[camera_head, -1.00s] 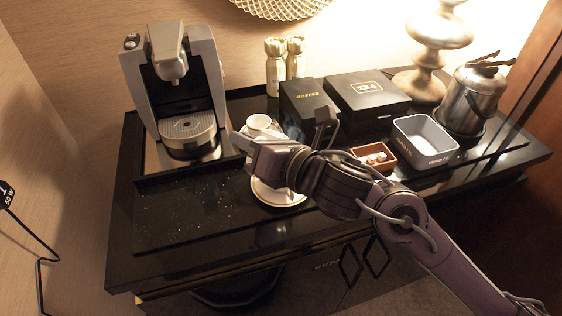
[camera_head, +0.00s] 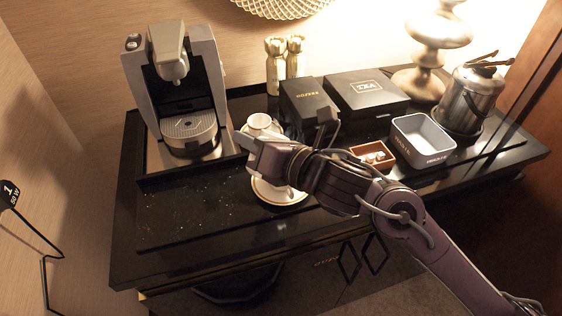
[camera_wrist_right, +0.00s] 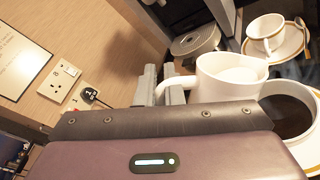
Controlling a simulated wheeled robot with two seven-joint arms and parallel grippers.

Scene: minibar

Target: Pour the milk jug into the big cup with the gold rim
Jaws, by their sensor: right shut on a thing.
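The white milk jug (camera_wrist_right: 222,92) shows in the right wrist view with pale milk inside and its handle toward my gripper. My right gripper (camera_wrist_right: 160,86) is shut on that handle. The big cup with the gold rim (camera_wrist_right: 292,112) is just right of the jug, partly cut off by the frame, with dark coffee in it. Its saucer (camera_head: 280,197) shows in the head view below my right gripper (camera_head: 262,150), which hides most of the cup and jug. I cannot tell how far the jug is tilted; no milk stream shows. My left gripper is not in view.
A small white cup (camera_head: 260,121) stands behind my gripper. A coffee machine (camera_head: 185,90) is at left. Black boxes (camera_head: 365,92), a small brown tray (camera_head: 371,158), a grey bin (camera_head: 423,140) and a metal ice bucket (camera_head: 468,98) stand at right.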

